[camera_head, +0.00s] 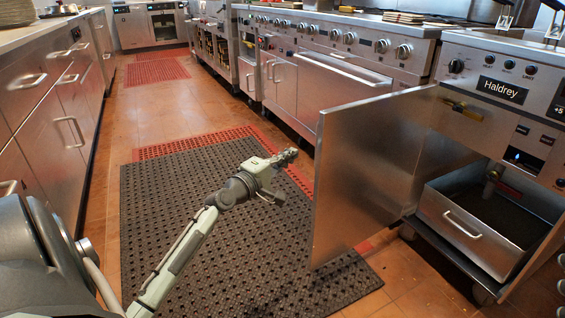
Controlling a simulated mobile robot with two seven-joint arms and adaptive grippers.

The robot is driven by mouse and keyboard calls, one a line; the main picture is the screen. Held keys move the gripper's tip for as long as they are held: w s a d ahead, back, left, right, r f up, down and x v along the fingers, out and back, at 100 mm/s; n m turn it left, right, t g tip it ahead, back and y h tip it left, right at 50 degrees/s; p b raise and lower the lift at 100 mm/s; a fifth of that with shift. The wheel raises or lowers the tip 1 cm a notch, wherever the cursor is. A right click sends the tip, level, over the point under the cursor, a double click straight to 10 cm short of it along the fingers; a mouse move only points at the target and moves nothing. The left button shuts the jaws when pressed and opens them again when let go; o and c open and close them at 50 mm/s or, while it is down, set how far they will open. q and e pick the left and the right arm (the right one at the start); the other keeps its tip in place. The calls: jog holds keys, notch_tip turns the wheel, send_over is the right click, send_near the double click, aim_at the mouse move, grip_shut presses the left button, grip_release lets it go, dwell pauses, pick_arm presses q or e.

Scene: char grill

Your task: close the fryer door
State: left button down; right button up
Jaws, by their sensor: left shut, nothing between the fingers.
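The fryer (505,62), labelled Haldrey, stands at the right. Its metal door (362,175) is swung wide open and juts out into the aisle. Behind the door the cabinet is open, and a metal drawer pan (468,228) with a handle shows inside. My left gripper (290,156) is shut and empty. It is out over the floor mats, to the left of the door's free edge, and appears apart from it. My right gripper is not in view.
A dark perforated mat (190,215) and a red mat (160,150) cover the aisle floor. A range with an oven (340,85) lines the right side beyond the door. Steel cabinets (55,120) line the left. The aisle between is clear.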

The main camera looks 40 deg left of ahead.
pick_arm(q)
jog(key=shift+w+d+p, duration=0.35)
jog(key=shift+w+d, duration=1.3)
jog(key=shift+d, duration=0.15)
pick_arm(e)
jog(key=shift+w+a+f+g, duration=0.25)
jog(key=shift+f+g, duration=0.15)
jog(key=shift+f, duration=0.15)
pick_arm(q)
jog(key=shift+d, duration=0.1)
